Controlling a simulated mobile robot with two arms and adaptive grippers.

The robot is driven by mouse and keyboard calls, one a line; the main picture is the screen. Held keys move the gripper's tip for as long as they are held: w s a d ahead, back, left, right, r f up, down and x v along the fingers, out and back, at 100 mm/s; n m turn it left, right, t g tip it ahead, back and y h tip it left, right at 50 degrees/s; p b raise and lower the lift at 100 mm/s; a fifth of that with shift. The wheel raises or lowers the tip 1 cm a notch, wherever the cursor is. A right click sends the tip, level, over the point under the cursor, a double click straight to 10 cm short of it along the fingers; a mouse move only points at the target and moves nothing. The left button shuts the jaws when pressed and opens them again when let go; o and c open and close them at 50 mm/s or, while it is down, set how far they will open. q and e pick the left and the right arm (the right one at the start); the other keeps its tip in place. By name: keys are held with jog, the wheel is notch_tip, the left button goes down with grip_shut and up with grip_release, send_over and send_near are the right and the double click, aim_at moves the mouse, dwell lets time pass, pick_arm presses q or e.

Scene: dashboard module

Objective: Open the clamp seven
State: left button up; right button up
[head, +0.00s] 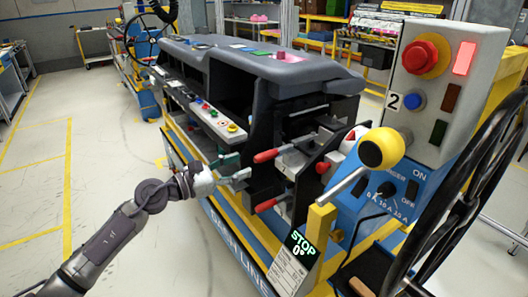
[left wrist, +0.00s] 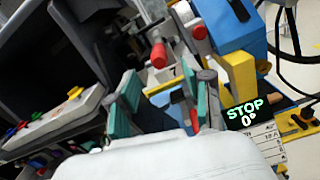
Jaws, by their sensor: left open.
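Two red-handled toggle clamps show at the end of the dark dashboard module (head: 290,70) in the head view. The upper red handle (head: 266,156) points left, and the lower red handle (head: 266,205) sits below it. One red handle (left wrist: 158,54) lies beyond the fingertips, and a second red part (left wrist: 178,96) shows partly hidden near the right finger. My right gripper is out of view.
A yellow ball-topped lever (head: 382,148) and a grey button box (head: 435,85) stand to the right. A yellow post with a STOP 0° display (head: 299,245) is below the clamps. A black handwheel (head: 480,185) is at far right. The left floor is clear.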

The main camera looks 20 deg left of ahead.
aim_at(262, 154)
pick_arm(q)
jog(key=p+x, duration=0.1)
jog(key=x, duration=0.7)
jog(key=shift+a, duration=0.1)
jog(key=shift+w+d, duration=0.25)
jog(key=shift+w, duration=0.15)
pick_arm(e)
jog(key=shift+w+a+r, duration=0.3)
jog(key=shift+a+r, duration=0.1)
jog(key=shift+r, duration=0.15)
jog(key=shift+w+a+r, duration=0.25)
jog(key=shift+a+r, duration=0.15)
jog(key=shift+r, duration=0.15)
pick_arm(q)
grip_shut()
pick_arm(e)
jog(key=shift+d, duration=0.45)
